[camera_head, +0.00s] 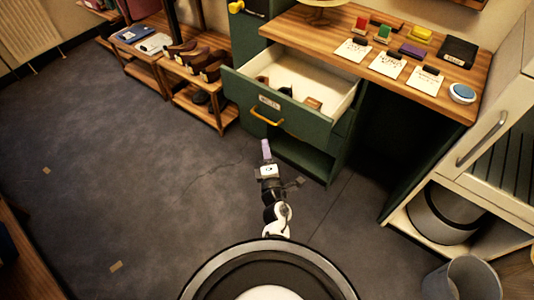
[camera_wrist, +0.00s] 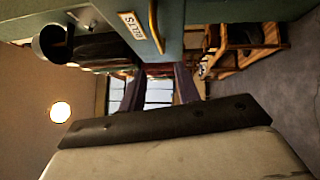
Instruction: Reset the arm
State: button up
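My arm reaches forward over the floor in the head view, with my gripper (camera_head: 266,150) in front of the green cabinet. In the wrist view the two purple-grey fingers of my gripper (camera_wrist: 159,90) stand apart, with nothing between them. The green drawer (camera_head: 268,112) is pulled out and holds a few small dark and brown items. Its front carries a label and a brass handle (camera_head: 266,117). The wrist view shows the drawer front with a "BELTS" label (camera_wrist: 133,25) close to the gripper. The gripper does not appear to touch it.
The wooden tabletop (camera_head: 440,97) holds white cards, coloured blocks and a round blue-white item (camera_head: 462,93). A shoe rack (camera_head: 205,98) stands left of the cabinet. A white cabinet (camera_head: 490,150) and grey bin (camera_head: 462,280) are at right. The floor (camera_head: 130,170) at left is mostly clear.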

jog(key=shift+s+d, duration=0.1)
jog(key=shift+s, duration=0.3)
